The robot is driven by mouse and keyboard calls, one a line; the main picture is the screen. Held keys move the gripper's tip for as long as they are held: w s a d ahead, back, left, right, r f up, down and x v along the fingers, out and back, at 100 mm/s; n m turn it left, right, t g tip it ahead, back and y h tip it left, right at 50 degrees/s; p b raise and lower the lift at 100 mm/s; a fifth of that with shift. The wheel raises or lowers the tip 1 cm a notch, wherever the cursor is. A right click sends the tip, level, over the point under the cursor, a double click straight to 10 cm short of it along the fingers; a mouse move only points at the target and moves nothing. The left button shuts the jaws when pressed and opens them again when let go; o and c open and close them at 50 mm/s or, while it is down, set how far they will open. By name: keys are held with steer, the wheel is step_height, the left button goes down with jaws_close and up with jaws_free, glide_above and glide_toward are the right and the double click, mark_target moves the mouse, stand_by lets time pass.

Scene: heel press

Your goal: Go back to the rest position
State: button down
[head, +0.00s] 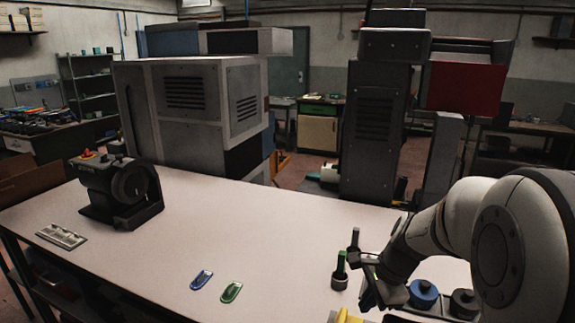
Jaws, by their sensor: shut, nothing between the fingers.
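My white arm reaches in from the right side of the head view, over the right part of the white table (270,235). My gripper (368,296) points down near the table's right front, shut and empty. It is just right of a dark cup-like holder with a green upright piece (340,270). A blue oval piece (201,280) and a green oval piece (231,291) lie flat near the table's front edge, well left of my gripper. A black press-like machine (122,188) stands at the table's left. A grey slotted plate (61,236) lies in front of it.
A blue round part (423,293) and a dark round part (464,302) sit by my arm at the right. Part of a yellow object (347,317) shows at the bottom edge. The table's middle is clear. Large grey machines (190,105) stand behind the table.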

steer(key=s+a+n+t+h+b, duration=0.1)
steer(key=s+n+b, duration=0.1)
steer(key=s+n, duration=0.5)
steer(key=s+a+r+n+h+b, duration=0.1)
steer(key=s+a+n+h+b, duration=0.1)
steer(key=s+n, duration=0.6)
steer(key=shift+a+r+n+t+b, duration=0.25)
steer(key=shift+n+t+b, duration=0.15)
steer(key=shift+n, duration=0.3)
